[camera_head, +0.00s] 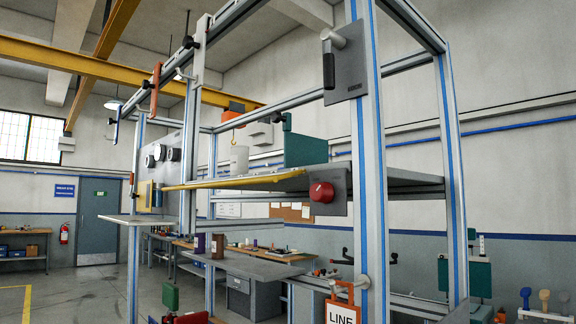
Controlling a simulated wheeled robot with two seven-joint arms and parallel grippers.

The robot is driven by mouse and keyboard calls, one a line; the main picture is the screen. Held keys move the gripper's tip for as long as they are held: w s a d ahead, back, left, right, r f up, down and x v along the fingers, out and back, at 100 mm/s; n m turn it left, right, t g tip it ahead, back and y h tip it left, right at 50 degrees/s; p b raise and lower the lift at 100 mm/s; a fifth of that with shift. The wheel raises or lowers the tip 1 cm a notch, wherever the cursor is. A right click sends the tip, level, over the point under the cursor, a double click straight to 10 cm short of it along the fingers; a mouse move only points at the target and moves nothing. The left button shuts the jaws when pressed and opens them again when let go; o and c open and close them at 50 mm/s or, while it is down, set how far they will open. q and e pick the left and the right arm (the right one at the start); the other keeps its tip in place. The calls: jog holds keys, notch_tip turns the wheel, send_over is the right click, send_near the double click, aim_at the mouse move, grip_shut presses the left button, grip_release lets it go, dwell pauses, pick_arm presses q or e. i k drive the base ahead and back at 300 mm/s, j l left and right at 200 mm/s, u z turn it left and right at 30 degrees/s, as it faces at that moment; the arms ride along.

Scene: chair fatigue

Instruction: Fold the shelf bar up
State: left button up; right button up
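A yellow bar (235,181) runs along the front edge of a grey shelf (345,178) in the tall metal frame. It lies nearly level, from the left post to near a red knob (321,192) on a grey plate at its right. I cannot tell whether this is the shelf bar or how it is hinged. Neither of my grippers shows in the head view.
Blue-striped posts (369,190) of the frame stand close in front. A black lever (328,62) sits on a plate above. A lower grey shelf (250,265) holds two small canisters. Open floor (60,295) lies at the left.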

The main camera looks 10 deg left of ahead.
aim_at(265, 178)
jog(key=i+j+u, duration=0.1)
jog(key=i+u, duration=0.4)
jog(key=u, duration=0.2)
